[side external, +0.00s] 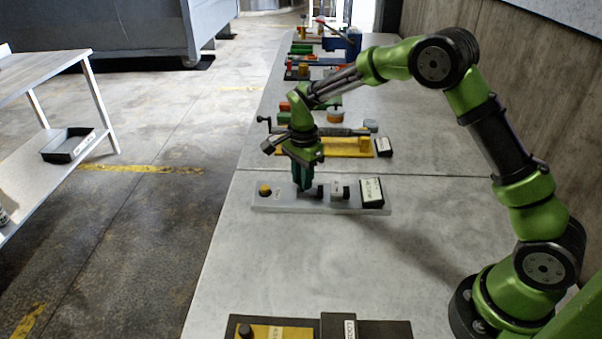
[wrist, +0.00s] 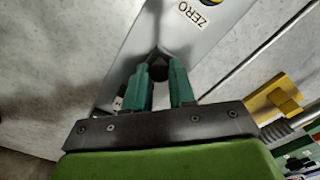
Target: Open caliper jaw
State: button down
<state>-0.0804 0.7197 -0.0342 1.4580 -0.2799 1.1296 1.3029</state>
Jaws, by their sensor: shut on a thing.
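The caliper device is a light grey plate (side external: 288,204) on the table in the side external view. It carries a yellow button (side external: 264,190) at its left, a small grey block (side external: 340,189) and a dark box with a white label (side external: 372,192) at its right. My gripper (side external: 303,185) points down over the middle of the plate. In the wrist view the teal fingers of my gripper (wrist: 167,80) are shut on a small dark piece, which I take as the caliper jaw (wrist: 158,63). The fingers hide part of it. A "ZERO" label (wrist: 194,14) lies on the plate beyond.
Behind the plate stands a yellow fixture (side external: 340,147) with a rod and crank; more devices line the table further back. A black and yellow device (side external: 275,329) sits at the front edge. The table between it and the plate is clear.

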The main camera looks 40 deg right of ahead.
jog(key=c, duration=0.9)
grip_release()
jog(key=shift+c, duration=0.2)
jog(key=shift+r, duration=0.1)
notch_tip(320, 180, up, 17)
